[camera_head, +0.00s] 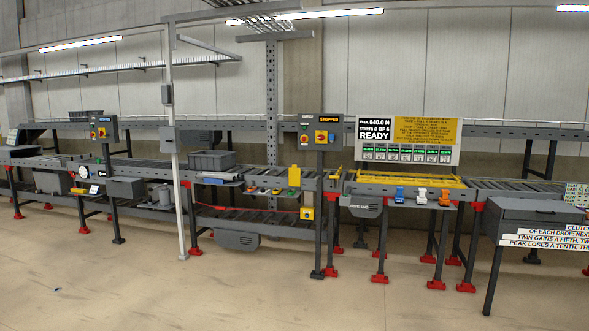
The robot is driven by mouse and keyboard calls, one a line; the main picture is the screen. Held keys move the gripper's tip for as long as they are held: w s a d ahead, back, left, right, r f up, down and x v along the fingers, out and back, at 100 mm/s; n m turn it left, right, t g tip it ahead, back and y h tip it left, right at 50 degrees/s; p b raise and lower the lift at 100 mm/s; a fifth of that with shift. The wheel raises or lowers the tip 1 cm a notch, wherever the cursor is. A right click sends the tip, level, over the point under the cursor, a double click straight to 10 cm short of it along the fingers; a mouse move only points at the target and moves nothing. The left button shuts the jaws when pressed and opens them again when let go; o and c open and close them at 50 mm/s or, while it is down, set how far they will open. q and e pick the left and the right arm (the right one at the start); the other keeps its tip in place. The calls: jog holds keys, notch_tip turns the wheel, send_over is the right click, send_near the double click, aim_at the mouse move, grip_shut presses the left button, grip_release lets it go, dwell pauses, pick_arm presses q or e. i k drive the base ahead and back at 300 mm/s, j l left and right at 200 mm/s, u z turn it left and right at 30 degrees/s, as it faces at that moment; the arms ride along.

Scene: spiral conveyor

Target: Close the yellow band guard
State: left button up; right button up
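A yellow frame (408,181) lies along the top of the conveyor section right of centre, below the display board. It looks like the yellow band guard, but at this distance I cannot tell whether it is open or shut. A short yellow bar (336,173) stands tilted at the left end of that section. A yellow block (294,175) sits on the conveyor's front side further left. Neither of my grippers is in view.
A display board (408,140) reads "READY". A control box (320,133) shows "STOPPED". Blue, orange and white items sit on a front shelf (410,201). A grey cabinet (527,210) stands at the right. A white pole (176,150) rises at left. The floor (250,290) in front is clear.

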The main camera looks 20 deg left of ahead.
aim_at(293, 172)
jog(key=i+j+u, duration=0.25)
jog(key=i, duration=0.2)
jog(key=i+u, duration=0.25)
jog(key=i, duration=0.25)
jog(key=i+j+u, duration=0.2)
jog(key=i, duration=2.4)
jog(key=i+z, duration=0.1)
jog(key=i, duration=1.85)
jog(key=j, duration=0.1)
